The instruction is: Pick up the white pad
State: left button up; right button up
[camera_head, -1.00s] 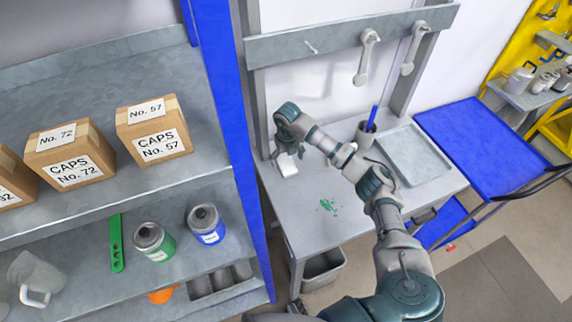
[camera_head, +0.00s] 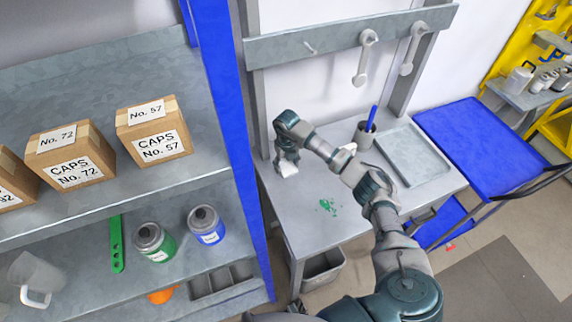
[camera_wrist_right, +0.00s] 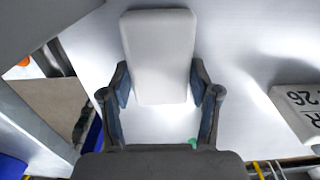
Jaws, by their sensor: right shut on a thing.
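The white pad (camera_head: 287,169) lies at the left back of the grey workbench, partly hidden by my right gripper (camera_head: 285,158). In the right wrist view the white pad (camera_wrist_right: 160,50) is a rounded rectangular block between the two fingers of my right gripper (camera_wrist_right: 160,90). The fingers press against its sides near its lower end. The pad appears to be on or very close to the bench top. A green paint stain (camera_head: 327,206) marks the bench in front of it. My left gripper is not in view.
A cup with a blue pen (camera_head: 367,133) and a grey tray (camera_head: 413,155) stand right on the bench. A labelled block (camera_wrist_right: 300,105) shows at the right wrist view's edge. A shelf with a blue post (camera_head: 222,100) bounds the left. Tools hang on a rail (camera_head: 340,37).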

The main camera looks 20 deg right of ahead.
aim_at(287, 166)
jog(key=shift+r, duration=0.7)
jog(key=shift+s+r, duration=0.25)
jog(key=shift+r, duration=0.8)
jog(key=s+a, duration=0.1)
jog(key=s, duration=0.3)
jog(key=s+a+b, duration=0.1)
jog(key=s+a, duration=0.1)
jog(key=s, duration=0.3)
jog(key=s+a+r, duration=0.1)
jog(key=s, duration=0.3)
jog(key=shift+s+a+r, duration=0.1)
jog(key=shift+s+a, duration=0.05)
jog(key=shift+s, duration=0.05)
jog(key=shift+s+a+r, duration=0.1)
jog(key=shift+s+a, duration=0.1)
jog(key=shift+s, duration=0.45)
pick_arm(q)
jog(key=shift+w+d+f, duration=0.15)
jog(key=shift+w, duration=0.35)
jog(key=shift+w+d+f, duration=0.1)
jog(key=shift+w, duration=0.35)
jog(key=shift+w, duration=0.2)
